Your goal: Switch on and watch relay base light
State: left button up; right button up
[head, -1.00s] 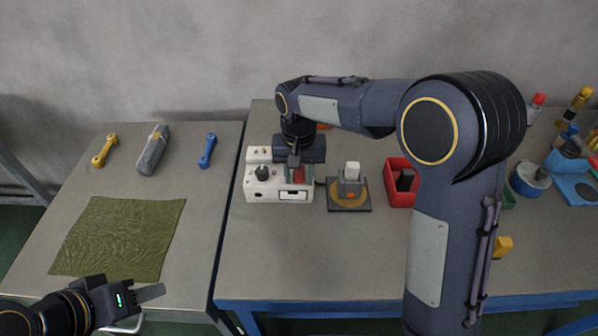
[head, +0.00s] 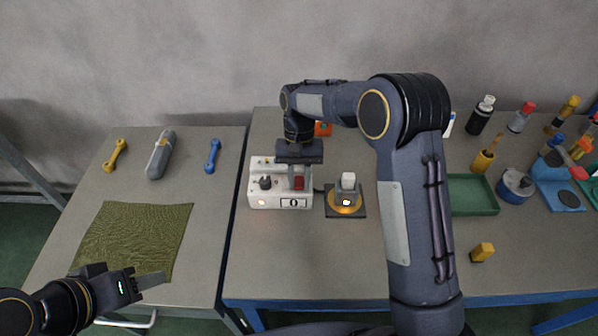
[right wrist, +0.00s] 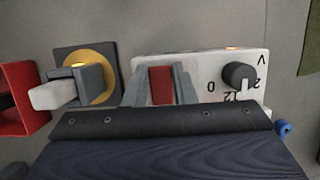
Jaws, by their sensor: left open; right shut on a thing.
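A white power supply box (head: 258,188) stands on the right-hand table, with a dark knob (head: 265,182), a red switch (head: 299,184) and a glowing orange lamp (head: 262,202). The switch also shows in the right wrist view (right wrist: 161,85). My right gripper (head: 298,181) is shut on the red switch, one finger on each side. Just right of the box is the relay base (head: 332,210), a dark square with a yellow disc and a grey block carrying a white piece (head: 348,181). A light (head: 346,202) glows on it. My left gripper (head: 150,280) is open and empty.
The left table holds a green cloth (head: 130,235), a yellow wrench (head: 115,154), a grey tool (head: 160,155) and a blue wrench (head: 212,155). A red bin (right wrist: 20,95) lies beyond the relay base. A green tray (head: 472,195) and several bottles stand further right.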

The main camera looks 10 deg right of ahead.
aim_at(299, 178)
jog(key=o, duration=1)
jog(key=b+v, duration=0.1)
jog(key=v, duration=0.6)
jog(key=shift+w+r, duration=0.1)
jog(key=shift+r, duration=0.35)
